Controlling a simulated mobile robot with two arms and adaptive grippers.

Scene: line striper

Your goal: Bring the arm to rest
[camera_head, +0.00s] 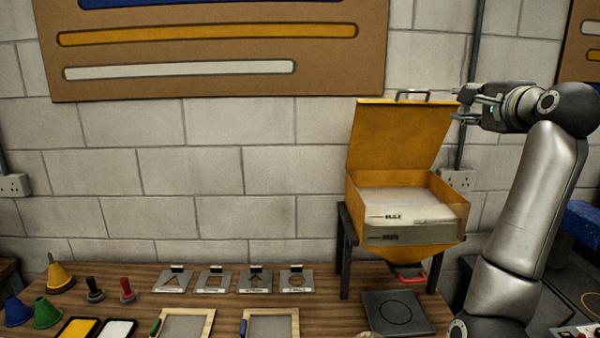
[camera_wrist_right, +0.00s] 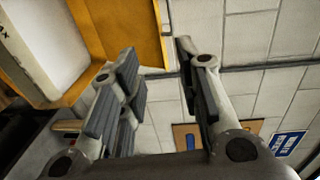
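My right arm (camera_head: 535,205) rises at the right of the head view, with its forearm bent over toward the left. My right gripper (camera_head: 466,105) points left beside the raised lid (camera_head: 398,138) of a yellow hopper box. In the right wrist view the right gripper (camera_wrist_right: 158,95) has its two fingers apart, with nothing between them. The yellow box also shows at the upper left of the wrist view (camera_wrist_right: 120,28). Whether the fingertips touch the lid's edge, I cannot tell. My left gripper is not in view.
The hopper box holds a white block (camera_head: 405,203) and stands on a dark frame above the wooden table. A dark plate (camera_head: 398,312) lies below it. The wall is behind.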

